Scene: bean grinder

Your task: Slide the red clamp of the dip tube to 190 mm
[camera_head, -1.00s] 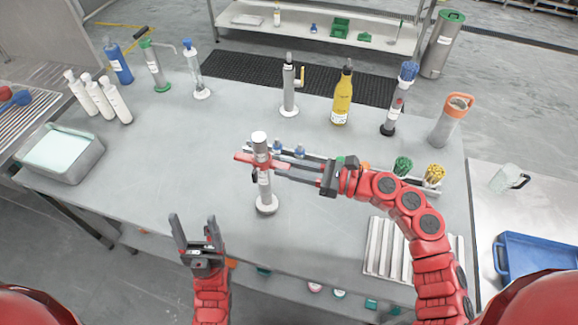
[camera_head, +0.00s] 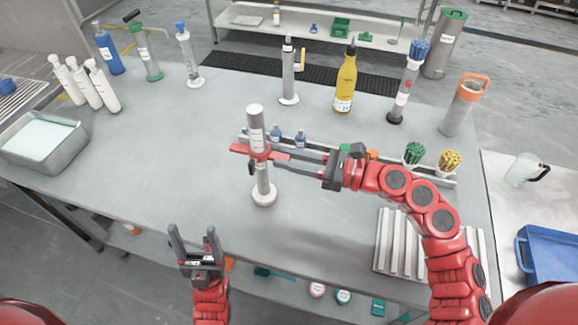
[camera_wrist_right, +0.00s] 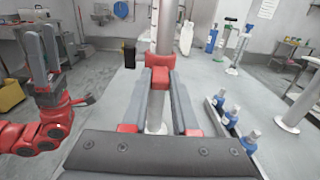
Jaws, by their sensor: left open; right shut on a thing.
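The dip tube (camera_head: 256,124) is a grey cylinder with a white cap and white label, standing upright on a round white base (camera_head: 264,194) on the table. The red clamp (camera_head: 246,149) sits around it, about midway up, with a red arm reaching right. My right gripper (camera_head: 288,162) comes from the right and is shut on the clamp. In the right wrist view, the red clamp (camera_wrist_right: 160,61) lies between the fingers, with the tube (camera_wrist_right: 165,25) behind it. Scale marks are too small to read. My left gripper (camera_head: 195,240) is open and empty at the front table edge.
A rail with small blue bottles (camera_head: 300,138), a green brush (camera_head: 413,153) and a yellow brush (camera_head: 450,160) stands behind my right gripper. A ribbed white tray (camera_head: 398,245) lies front right. A yellow bottle (camera_head: 346,85) stands further back.

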